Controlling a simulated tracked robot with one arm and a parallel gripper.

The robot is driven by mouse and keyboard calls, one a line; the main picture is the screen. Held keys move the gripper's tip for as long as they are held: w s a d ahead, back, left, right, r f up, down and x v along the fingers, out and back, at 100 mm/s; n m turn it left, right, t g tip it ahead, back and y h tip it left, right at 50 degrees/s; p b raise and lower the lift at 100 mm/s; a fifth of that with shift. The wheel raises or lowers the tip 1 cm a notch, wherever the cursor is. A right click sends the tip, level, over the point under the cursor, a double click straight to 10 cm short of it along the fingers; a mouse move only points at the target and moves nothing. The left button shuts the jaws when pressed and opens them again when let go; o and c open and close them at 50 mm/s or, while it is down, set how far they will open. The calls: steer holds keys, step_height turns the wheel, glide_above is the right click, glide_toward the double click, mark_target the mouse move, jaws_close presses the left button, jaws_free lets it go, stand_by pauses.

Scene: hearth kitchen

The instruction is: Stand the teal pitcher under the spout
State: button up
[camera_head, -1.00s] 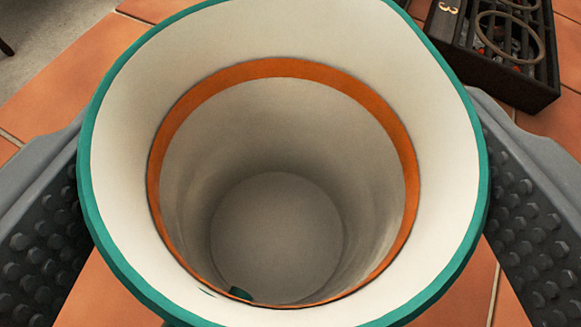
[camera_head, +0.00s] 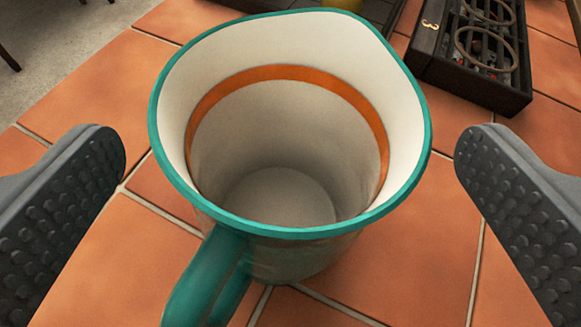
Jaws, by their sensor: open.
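The teal pitcher (camera_head: 300,262) stands upright on the terracotta tiles in the middle of the view. Its mouth faces me, with a cream inside and an orange ring, and it looks empty. Its pouring lip points to the upper right and its teal handle (camera_head: 208,278) points to the lower left, toward me. My gripper (camera_head: 290,165) is open, one ridged finger on each side of the pitcher, with a clear gap on both sides. No spout can be made out in this view.
A dark box-shaped burner unit (camera_head: 478,50) with ring grates and a "3" on it stands at the upper right. Part of another dark unit with something yellow (camera_head: 343,4) shows behind the pitcher. The tiled surface (camera_head: 100,245) is bare around the pitcher; its edge is at the upper left.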

steer(key=v, duration=0.8)
steer(key=shift+s+r, duration=0.2)
steer(key=shift+s, duration=0.2)
